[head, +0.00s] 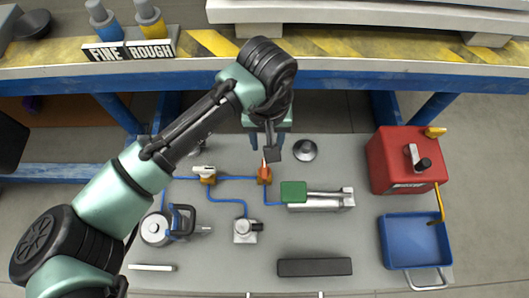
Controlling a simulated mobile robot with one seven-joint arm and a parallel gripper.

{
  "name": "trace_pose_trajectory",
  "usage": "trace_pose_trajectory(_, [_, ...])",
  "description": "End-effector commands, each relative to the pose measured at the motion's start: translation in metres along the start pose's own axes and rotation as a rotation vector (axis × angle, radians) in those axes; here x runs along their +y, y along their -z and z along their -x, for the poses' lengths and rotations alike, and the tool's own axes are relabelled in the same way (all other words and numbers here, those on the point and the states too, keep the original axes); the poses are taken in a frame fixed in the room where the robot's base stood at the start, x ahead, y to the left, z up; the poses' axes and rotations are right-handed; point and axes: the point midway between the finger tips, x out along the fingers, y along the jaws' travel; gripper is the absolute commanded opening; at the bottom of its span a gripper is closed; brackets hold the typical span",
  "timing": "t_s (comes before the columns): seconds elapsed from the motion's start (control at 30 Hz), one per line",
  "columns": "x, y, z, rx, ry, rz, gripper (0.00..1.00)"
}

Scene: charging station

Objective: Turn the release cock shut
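Two small brass cocks sit on a blue line on the grey bench top. One cock (265,179) has an orange-red lever pointing up in the picture. The other cock (207,180), to its left, has a white lever lying roughly crosswise. No label shows which is the release cock. My gripper (271,156) points down right by the orange-red lever and partly covers the area behind it. I cannot tell whether it touches the lever or whether its fingers are open.
A green-ended metal cylinder (318,199) lies right of the cocks. A black bar (314,267) lies in front.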

Motion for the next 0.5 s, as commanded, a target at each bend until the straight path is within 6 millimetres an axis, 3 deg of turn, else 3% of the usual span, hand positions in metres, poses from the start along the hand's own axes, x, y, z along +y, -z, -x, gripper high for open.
trace_pose_trajectory(0.1, [-0.008, -0.006, -0.014, -0.027, 0.015, 0.016, 0.47])
trace_pose_trajectory(0.5, [-0.007, -0.007, -0.081, -0.023, 0.014, 0.012, 0.47])
